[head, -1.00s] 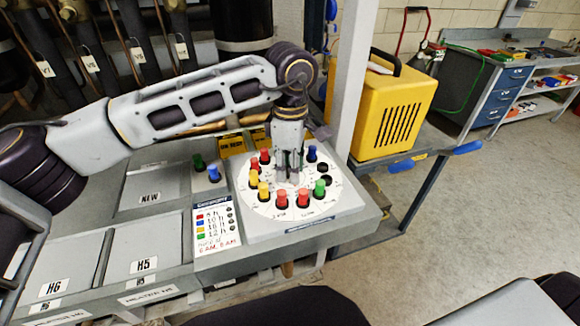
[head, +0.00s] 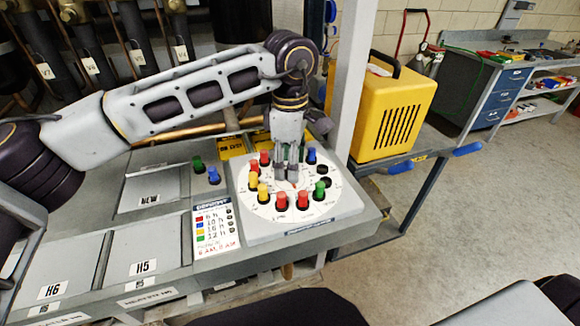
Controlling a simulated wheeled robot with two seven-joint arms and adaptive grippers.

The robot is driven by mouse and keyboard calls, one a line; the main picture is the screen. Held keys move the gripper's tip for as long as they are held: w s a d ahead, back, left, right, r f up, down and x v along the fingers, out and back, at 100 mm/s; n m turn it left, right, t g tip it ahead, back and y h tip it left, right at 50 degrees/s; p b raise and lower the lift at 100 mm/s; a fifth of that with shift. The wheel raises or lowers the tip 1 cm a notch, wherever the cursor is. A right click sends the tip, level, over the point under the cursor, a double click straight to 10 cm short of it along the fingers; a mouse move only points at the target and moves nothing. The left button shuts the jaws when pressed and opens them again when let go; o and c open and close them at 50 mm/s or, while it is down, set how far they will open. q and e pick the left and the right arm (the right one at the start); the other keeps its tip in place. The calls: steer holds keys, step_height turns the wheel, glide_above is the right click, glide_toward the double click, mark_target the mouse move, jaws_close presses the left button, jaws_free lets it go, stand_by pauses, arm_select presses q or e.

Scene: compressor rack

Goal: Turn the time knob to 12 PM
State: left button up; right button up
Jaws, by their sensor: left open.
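The round white dial (head: 256,207) lies on a grey panel, ringed by red, yellow, blue and green pegs. A red pointer tip shows near its middle, just below my fingers; the time knob itself is mostly hidden by my gripper. My left gripper (head: 288,178) points down over the dial's centre with its fingers open. I cannot tell whether the fingers touch the knob. The numbers around the dial are too small to read. My right gripper is not in view.
A legend card (head: 214,228) with coloured squares lies left of the dial. A green peg (head: 198,164) and a blue peg (head: 214,176) stand above it. A grey post (head: 352,90) and a yellow box (head: 393,112) stand to the right.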

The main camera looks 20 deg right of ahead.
arm_select(q)
step_height(320, 180, up, 10)
stand_by(0.5)
steer(key=shift+r, duration=0.1)
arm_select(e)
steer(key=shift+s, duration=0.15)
arm_select(q)
step_height(320, 180, up, 22)
steer(key=p, duration=2.1)
steer(key=shift+f+p, duration=0.25)
steer(key=shift+p, duration=0.15)
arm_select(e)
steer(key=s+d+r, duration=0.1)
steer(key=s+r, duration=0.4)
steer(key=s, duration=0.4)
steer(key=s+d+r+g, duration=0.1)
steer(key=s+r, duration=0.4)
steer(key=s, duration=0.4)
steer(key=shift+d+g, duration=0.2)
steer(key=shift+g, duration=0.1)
arm_select(q)
steer(key=shift+r, duration=0.2)
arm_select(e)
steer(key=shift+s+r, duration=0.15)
arm_select(q)
steer(key=shift+f, duration=0.15)
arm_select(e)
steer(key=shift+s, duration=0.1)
